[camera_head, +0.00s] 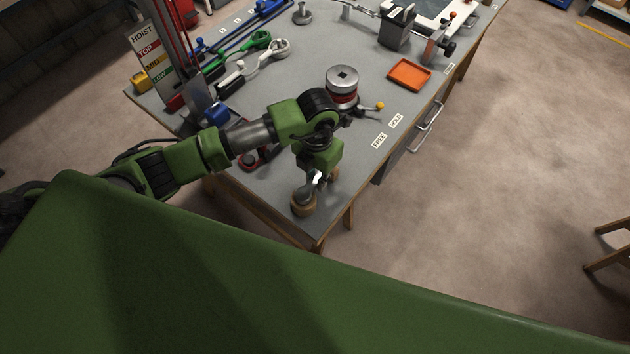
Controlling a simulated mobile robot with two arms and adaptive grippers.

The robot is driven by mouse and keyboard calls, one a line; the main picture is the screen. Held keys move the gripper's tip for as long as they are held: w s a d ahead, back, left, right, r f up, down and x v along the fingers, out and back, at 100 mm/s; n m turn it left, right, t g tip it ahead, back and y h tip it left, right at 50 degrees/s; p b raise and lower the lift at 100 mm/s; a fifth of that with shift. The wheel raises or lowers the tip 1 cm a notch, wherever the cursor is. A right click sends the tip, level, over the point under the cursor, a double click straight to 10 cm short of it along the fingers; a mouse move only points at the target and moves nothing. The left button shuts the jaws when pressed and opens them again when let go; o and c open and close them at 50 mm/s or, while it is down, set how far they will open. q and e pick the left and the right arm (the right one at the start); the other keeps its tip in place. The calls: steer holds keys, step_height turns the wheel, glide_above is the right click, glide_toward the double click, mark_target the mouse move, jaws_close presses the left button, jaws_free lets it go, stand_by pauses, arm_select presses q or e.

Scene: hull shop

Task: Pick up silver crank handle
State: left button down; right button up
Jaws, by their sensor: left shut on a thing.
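My left arm reaches in from the left over the near end of the grey workbench. My left gripper (315,178) points down there, small and partly hidden by its own wrist. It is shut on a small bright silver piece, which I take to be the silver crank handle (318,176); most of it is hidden. Just below is a round wooden piece with a dark top (303,205), near the bench corner. I cannot tell whether it touches the held piece. My right gripper is out of view.
A silver winch drum with a square socket (342,78) stands behind my wrist, beside a yellow-knobbed lever (379,106). An orange tray (409,74), coloured clamps (257,40) and a hoist post sign (149,52) are farther back.

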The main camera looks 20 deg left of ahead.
arm_select(q)
steer(key=shift+w+r+b, duration=0.1)
steer(key=shift+r+b, duration=0.2)
steer(key=shift+r, duration=0.05)
steer(key=s+r+b, duration=0.1)
steer(key=r, duration=0.1)
steer(key=s+r, duration=0.2)
steer(key=r, duration=0.1)
steer(key=s+r+b, duration=0.1)
steer(key=s+r, duration=0.1)
steer(key=shift+r+b, duration=0.2)
steer(key=shift+b, duration=0.15)
steer(key=s+r+b, duration=0.1)
steer(key=s+r, duration=0.3)
steer(key=s, duration=0.5)
steer(key=shift+d+r, duration=0.15)
steer(key=shift+d, duration=0.05)
